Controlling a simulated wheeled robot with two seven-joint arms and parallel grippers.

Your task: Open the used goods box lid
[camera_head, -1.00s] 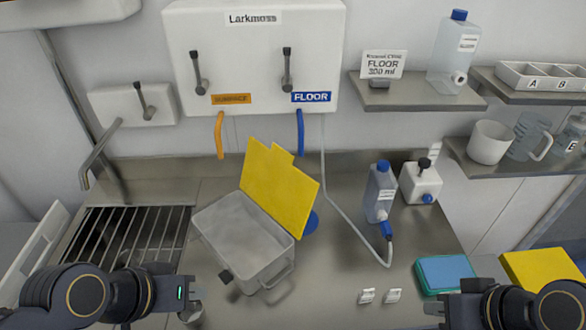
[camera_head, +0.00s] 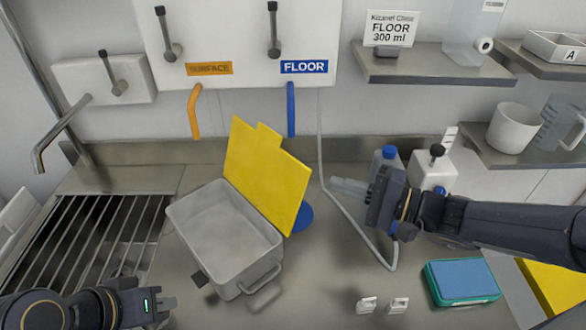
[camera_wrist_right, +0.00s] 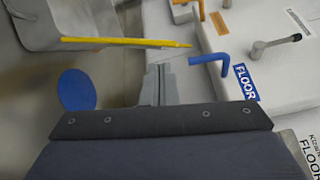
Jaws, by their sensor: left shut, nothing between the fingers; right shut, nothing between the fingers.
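A grey open-topped box (camera_head: 222,250) with a wire handle stands on the steel counter. A yellow lid-like panel (camera_head: 268,178) stands raised and tilted along its back right side. No label names it as the used goods box. My right gripper (camera_head: 350,188) is shut and empty, pointing left, to the right of the yellow panel and apart from it. In the right wrist view its fingers (camera_wrist_right: 160,85) are together, below the panel's edge (camera_wrist_right: 125,42) in the picture. My left gripper (camera_head: 165,304) is shut and empty at the lower left, in front of the box.
A blue disc (camera_head: 303,217) lies behind the panel. A blue-capped bottle (camera_head: 386,157) is partly hidden by my right gripper. A tube runs down the counter. A teal-edged blue pad (camera_head: 461,281) and a yellow surface (camera_head: 553,285) lie right. A slatted drain (camera_head: 85,245) is left.

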